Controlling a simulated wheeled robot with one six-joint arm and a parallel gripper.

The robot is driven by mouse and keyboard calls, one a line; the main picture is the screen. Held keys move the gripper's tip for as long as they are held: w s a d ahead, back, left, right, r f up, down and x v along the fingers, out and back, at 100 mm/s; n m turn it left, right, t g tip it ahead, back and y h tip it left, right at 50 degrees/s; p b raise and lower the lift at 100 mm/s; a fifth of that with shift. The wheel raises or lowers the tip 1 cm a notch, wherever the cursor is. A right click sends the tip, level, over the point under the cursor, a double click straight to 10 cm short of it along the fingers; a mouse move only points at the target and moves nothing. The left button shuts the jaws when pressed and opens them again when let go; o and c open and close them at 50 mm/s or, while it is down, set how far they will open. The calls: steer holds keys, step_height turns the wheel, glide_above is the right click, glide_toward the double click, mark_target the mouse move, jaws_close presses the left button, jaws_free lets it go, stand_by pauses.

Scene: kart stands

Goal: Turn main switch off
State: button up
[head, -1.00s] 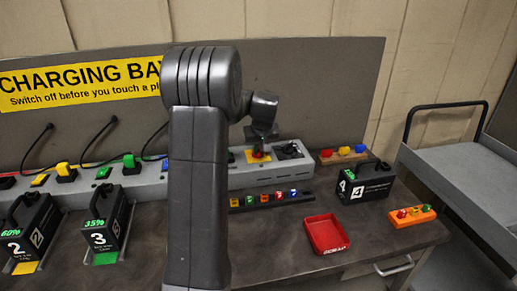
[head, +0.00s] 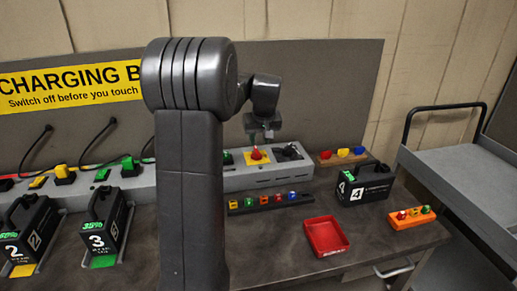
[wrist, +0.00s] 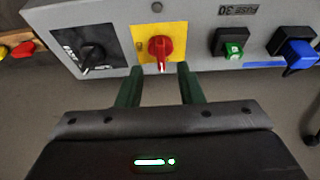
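The red rotary switch (head: 257,154) sits on a yellow plate on the sloped grey charging console. In the wrist view the red switch (wrist: 160,50) has its handle pointing down the picture, with a white mark near its lower end. My gripper (head: 262,130) hangs just above the switch in the head view. In the wrist view my gripper (wrist: 159,80) shows two dark green fingers, spread apart with nothing between them. The switch lies just past the fingertips, between their lines, and looks untouched.
A black rotary knob (wrist: 86,52) is beside the yellow plate. Green (wrist: 234,49) and blue (wrist: 298,52) plugs sit on the other side. A row of small coloured blocks (head: 264,201), a red tray (head: 326,237) and battery 4 (head: 365,184) lie in front of the console.

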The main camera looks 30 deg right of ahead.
mark_target(258, 152)
steer(key=v, duration=0.7)
steer(key=x, duration=1.3)
steer(key=shift+w+f, duration=0.15)
steer(key=shift+f, duration=0.2)
steer(key=shift+w+f, duration=0.1)
steer(key=shift+m, duration=0.3)
